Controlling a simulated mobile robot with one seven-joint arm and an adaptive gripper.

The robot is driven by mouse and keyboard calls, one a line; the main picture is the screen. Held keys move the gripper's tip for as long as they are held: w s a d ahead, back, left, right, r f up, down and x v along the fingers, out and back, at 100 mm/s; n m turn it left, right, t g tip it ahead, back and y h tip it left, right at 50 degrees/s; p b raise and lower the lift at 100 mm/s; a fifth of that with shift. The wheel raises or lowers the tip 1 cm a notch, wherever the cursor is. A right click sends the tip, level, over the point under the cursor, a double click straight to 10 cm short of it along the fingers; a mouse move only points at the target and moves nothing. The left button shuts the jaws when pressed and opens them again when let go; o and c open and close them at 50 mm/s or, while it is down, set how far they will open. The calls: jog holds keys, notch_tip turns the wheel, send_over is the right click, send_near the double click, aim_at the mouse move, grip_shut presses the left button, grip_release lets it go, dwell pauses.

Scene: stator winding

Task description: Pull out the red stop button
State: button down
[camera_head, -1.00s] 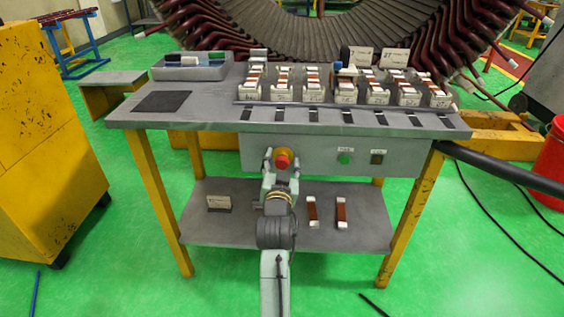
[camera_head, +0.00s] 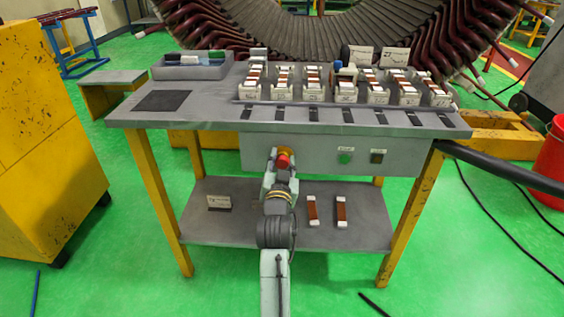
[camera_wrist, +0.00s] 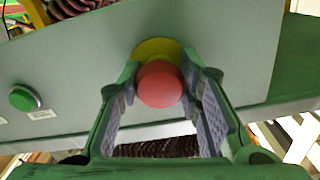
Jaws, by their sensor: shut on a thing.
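The red stop button (camera_head: 283,161) is on the front of the grey control box (camera_head: 320,157) under the table top. In the wrist view the red button (camera_wrist: 160,84) stands in front of a yellow collar (camera_wrist: 158,49). My gripper (camera_head: 276,156) is at the button, and in the wrist view its two fingers (camera_wrist: 160,80) lie on either side of the red head, shut on it. Part of the collar is hidden behind the button. I cannot tell how far the button stands out.
A green button (camera_head: 345,158) and a dark switch (camera_head: 377,158) are to the right on the same box. The table top (camera_head: 205,108) above carries several coil parts and a tray (camera_head: 190,68). A lower shelf (camera_head: 262,235) holds two brown-and-white pieces.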

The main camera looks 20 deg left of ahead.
jog(key=shift+s, duration=0.1)
jog(key=shift+s+d, duration=0.15)
jog(key=shift+s, duration=0.2)
jog(key=c, duration=1.1)
grip_release()
jog(key=v, duration=1.2)
